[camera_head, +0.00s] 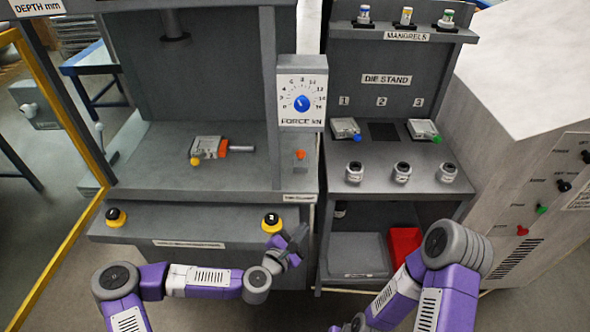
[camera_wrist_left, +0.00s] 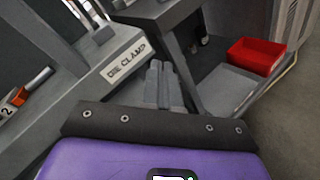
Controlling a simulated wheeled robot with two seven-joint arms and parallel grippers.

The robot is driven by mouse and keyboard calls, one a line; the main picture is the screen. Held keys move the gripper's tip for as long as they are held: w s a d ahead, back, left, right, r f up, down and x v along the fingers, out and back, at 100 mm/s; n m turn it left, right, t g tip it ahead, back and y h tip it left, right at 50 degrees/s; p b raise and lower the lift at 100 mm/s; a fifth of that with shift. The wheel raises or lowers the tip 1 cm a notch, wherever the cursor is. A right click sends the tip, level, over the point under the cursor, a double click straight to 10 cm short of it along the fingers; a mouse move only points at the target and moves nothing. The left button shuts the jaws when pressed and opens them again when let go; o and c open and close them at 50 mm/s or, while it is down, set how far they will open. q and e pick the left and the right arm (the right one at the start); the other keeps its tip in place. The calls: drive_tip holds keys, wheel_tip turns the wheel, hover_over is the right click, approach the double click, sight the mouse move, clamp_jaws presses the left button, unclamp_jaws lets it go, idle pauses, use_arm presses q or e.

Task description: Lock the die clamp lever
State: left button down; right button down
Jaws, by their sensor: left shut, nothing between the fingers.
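The die clamp lever shows as a small orange-red knob (camera_head: 300,154) at the right side of the press bed, above the label plate (camera_head: 300,198) on the front edge. In the left wrist view the plate reads DIE CLAMP (camera_wrist_left: 124,61), and part of a grey lever-like piece (camera_wrist_left: 93,14) shows behind it, cut off by the top edge. My left gripper (camera_head: 293,240) is below and in front of the plate, apart from the knob. Its fingers (camera_wrist_left: 160,82) are shut and empty. My right arm comes in at lower right; its gripper is out of view.
A grey die (camera_head: 207,147) with an orange part and a rod sits on the press bed. Two yellow-ringed buttons (camera_head: 271,221) (camera_head: 116,217) are on the front panel. The die stand (camera_head: 386,79) is at right, with a red bin (camera_head: 404,247) below.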

use_arm(q)
drive_tip(key=w+a+r+n+t+y, duration=0.3)
drive_tip(key=w+a+r+n, duration=0.1)
drive_tip(key=a+r+n, duration=0.2)
drive_tip(key=shift+w+a+r+t, duration=0.15)
drive_tip(key=shift+a+r+t, duration=0.15)
drive_tip(key=shift+t, duration=0.1)
drive_tip(key=shift+d, duration=0.1)
drive_tip(key=b, duration=0.2)
approach(301, 155)
drive_tip(key=w+f, duration=0.5)
drive_tip(key=shift+w+d+r, duration=0.2)
drive_tip(key=shift+w+r, duration=0.05)
drive_tip(key=shift+r, duration=0.25)
drive_tip(key=shift+w+d+r, duration=0.15)
drive_tip(key=shift+w+r, duration=0.1)
drive_tip(key=shift+r, duration=0.3)
drive_tip(key=shift+w+d+r, duration=0.25)
drive_tip(key=shift+w+r, duration=0.1)
drive_tip(key=shift+r, duration=0.05)
